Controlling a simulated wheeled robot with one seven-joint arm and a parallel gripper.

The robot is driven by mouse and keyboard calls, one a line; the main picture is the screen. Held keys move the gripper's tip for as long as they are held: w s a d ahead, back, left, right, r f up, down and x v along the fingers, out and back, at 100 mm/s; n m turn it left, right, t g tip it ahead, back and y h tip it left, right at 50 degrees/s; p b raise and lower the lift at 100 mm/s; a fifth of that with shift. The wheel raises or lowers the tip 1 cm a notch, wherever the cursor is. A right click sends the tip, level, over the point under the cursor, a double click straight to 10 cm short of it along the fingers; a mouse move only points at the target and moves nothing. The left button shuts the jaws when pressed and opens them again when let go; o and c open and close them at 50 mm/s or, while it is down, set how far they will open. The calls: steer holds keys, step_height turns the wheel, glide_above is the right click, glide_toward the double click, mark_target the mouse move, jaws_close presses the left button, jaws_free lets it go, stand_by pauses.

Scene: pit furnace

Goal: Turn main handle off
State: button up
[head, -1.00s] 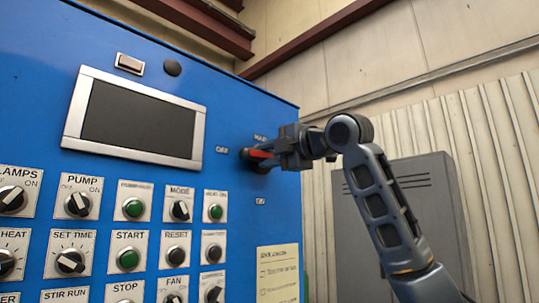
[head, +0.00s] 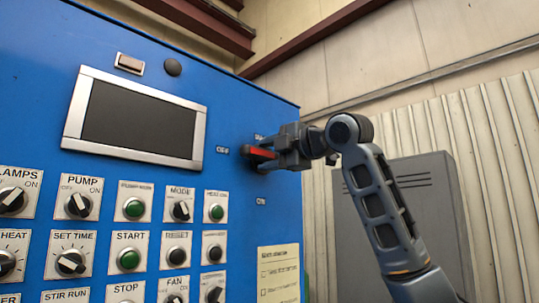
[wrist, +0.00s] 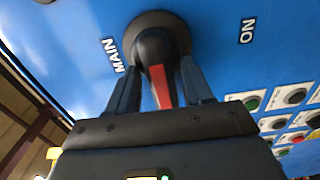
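The main handle (head: 262,153) is a dark rotary handle with a red stripe, on the upper right of the blue panel. OFF is printed to its left and ON below it. My gripper (head: 284,150) is at the handle from the right, one finger to each side. In the wrist view the handle (wrist: 157,55) stands between the fingertips of my gripper (wrist: 160,80), with narrow blue gaps beside its near end. The fingers look open around it; contact is unclear.
The blue panel (head: 230,110) carries a screen (head: 140,120) and rows of knobs and buttons left of and below the handle. A paper note (head: 279,274) is below it. A grey cabinet (head: 430,190) stands behind my arm at the right.

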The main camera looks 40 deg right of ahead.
steer(key=shift+o, duration=0.4)
steer(key=shift+s, duration=0.5)
steer(key=s+b, duration=0.2)
steer(key=s, duration=0.5)
steer(key=shift+d, duration=0.15)
steer(key=shift+w+f, duration=0.1)
steer(key=shift+w, duration=0.05)
